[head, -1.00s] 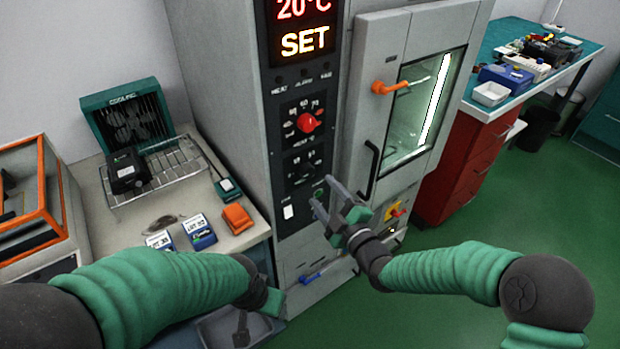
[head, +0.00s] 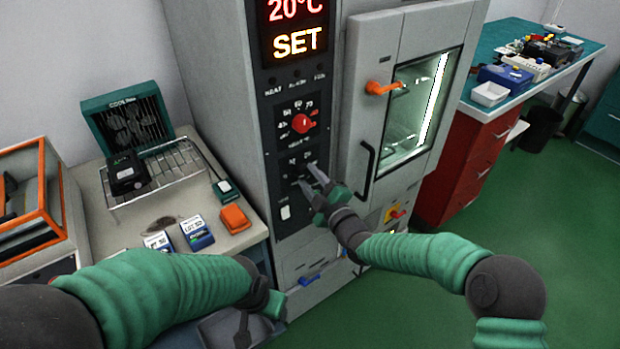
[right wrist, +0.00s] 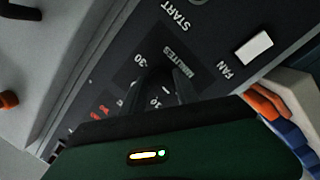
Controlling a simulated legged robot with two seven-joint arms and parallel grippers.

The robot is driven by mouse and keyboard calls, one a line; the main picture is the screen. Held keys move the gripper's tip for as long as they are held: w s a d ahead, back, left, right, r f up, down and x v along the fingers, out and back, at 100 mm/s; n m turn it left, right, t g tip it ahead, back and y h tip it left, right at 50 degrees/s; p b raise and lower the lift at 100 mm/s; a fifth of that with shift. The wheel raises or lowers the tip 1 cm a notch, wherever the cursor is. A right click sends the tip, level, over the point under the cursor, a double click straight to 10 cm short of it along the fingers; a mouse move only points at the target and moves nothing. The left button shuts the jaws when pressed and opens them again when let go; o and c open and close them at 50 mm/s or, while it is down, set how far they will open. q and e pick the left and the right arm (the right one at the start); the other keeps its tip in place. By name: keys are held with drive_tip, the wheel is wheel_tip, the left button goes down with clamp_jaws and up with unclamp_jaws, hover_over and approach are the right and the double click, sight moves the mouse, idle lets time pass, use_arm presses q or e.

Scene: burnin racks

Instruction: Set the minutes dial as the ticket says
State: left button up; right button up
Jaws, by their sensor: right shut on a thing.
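The minutes dial sits on the dark control panel (head: 280,185) of the grey oven, below the red temperature knob (head: 301,123). My right gripper (head: 308,177) is shut on the dial and hides most of it. In the right wrist view my gripper's fingers (right wrist: 165,88) reach the panel at the MINUTES label, with printed numbers around them. No ticket can be clearly identified.
The display (head: 296,28) reads 20°C and SET. A white FAN switch (right wrist: 254,48) is beside the dial. The oven door has an orange latch (head: 382,88) and black handle (head: 366,170). Two labelled blue boxes (head: 197,233) and an orange block (head: 235,218) lie on the bench.

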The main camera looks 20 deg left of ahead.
drive_tip(key=shift+s+a+r, duration=0.1)
drive_tip(key=shift+a+r, duration=0.1)
drive_tip(key=shift+a, duration=0.05)
clamp_jaws()
